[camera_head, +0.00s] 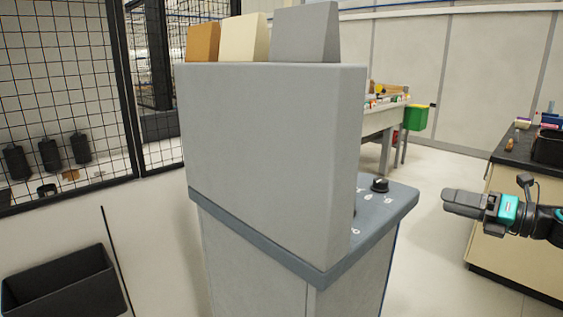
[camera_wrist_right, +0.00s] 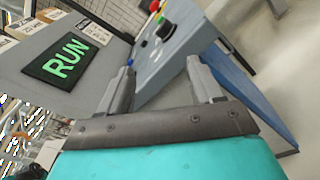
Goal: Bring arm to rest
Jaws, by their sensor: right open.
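My right gripper (camera_head: 462,203) comes in from the right side of the head view, held out level in the air, with a teal band behind its dark jaws. It is to the right of the grey machine (camera_head: 270,150) and apart from it. In the right wrist view my right gripper (camera_wrist_right: 160,82) has its two fingers spread with nothing between them. Beyond the fingers that view shows a black display (camera_wrist_right: 68,62) reading RUN in green and a sloped panel with coloured buttons (camera_wrist_right: 165,28). My left gripper is not in view.
A dark knob (camera_head: 380,185) stands on the machine's ledge. Three blocks, orange (camera_head: 203,42), cream (camera_head: 245,38) and grey (camera_head: 306,32), stand on top. A dark-topped workbench (camera_head: 520,160) is at the right. A black bin (camera_head: 62,285) is lower left. Floor between machine and workbench is clear.

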